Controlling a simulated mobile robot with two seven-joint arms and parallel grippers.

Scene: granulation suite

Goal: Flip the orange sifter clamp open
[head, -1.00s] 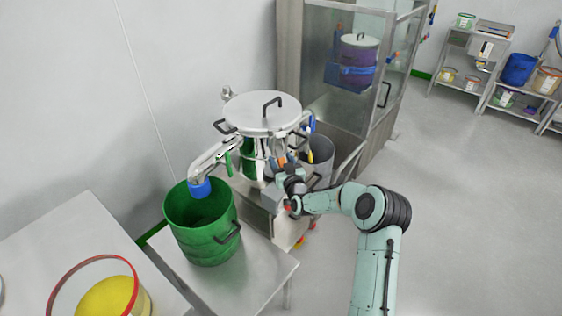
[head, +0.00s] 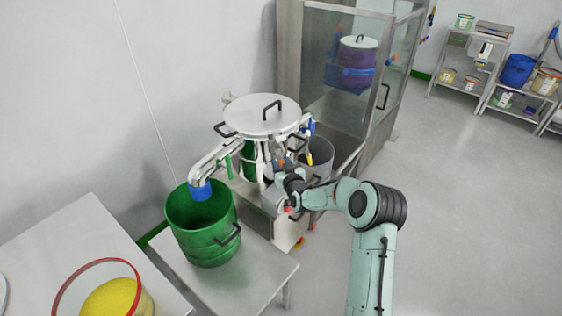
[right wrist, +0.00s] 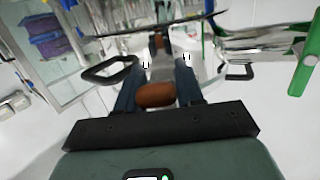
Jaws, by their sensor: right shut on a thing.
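The orange sifter clamp (right wrist: 156,95) lies between the fingers of my right gripper (right wrist: 158,72) in the right wrist view, its rounded handle end towards the palm. A second orange part shows farther up, near the rim. My right gripper is shut on the clamp. In the head view the right gripper (head: 287,166) reaches the front side of the sifter (head: 262,117), just below its round steel lid, and largely hides the clamp. The lid lies flat on the sifter. My left gripper is not in view.
A green bucket (head: 202,232) stands on a low table under the sifter's blue-tipped spout (head: 200,190). A grey bin (head: 318,152) is close behind my right gripper. A glass cabinet (head: 350,75) stands behind. The floor at right is clear.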

